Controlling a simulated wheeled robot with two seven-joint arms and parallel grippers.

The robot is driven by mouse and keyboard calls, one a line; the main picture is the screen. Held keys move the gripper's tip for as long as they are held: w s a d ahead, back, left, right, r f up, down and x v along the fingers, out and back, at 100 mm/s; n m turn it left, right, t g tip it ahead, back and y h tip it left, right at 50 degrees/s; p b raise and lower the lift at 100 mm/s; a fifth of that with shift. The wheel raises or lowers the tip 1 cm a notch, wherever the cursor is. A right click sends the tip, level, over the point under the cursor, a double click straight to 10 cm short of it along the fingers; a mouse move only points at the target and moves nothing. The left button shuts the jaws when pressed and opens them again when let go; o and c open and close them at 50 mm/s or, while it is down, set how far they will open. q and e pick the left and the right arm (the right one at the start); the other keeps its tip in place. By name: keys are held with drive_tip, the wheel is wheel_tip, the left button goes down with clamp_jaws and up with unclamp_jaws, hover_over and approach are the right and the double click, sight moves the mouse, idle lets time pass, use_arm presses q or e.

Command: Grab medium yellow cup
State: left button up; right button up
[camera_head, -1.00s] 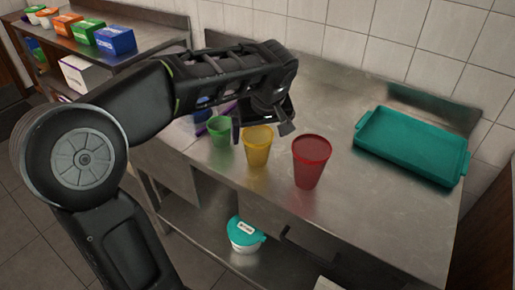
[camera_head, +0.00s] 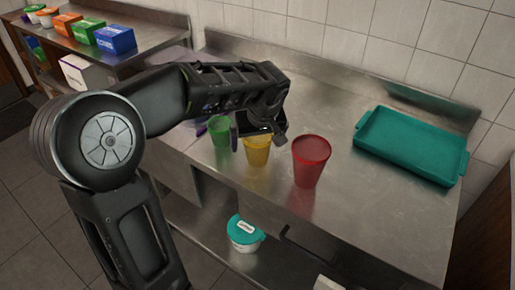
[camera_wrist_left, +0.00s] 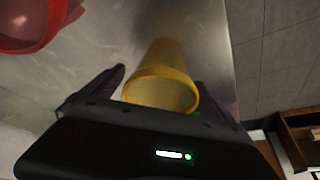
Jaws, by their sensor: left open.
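The yellow cup (camera_head: 257,152) stands upright on the steel counter between a smaller green cup (camera_head: 220,131) and a larger red cup (camera_head: 311,161). My left gripper (camera_head: 259,138) is open, with its fingers at the upper part of the yellow cup. In the left wrist view the yellow cup (camera_wrist_left: 162,85) lies between the two spread fingers, its rim close to the gripper body. The red cup (camera_wrist_left: 28,22) shows at the upper left there. I cannot tell whether either finger touches the yellow cup. My right gripper is not in view.
A teal tray (camera_head: 411,146) lies at the right of the counter (camera_head: 365,215). Colored boxes (camera_head: 115,40) stand on a shelf at the upper left. A tub with a teal lid (camera_head: 245,233) sits on the lower shelf. The counter between the red cup and tray is clear.

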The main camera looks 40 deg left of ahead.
use_arm(q)
drive_tip(key=c, duration=1.4)
wheel_tip(320, 180, up, 10)
idle(0.6)
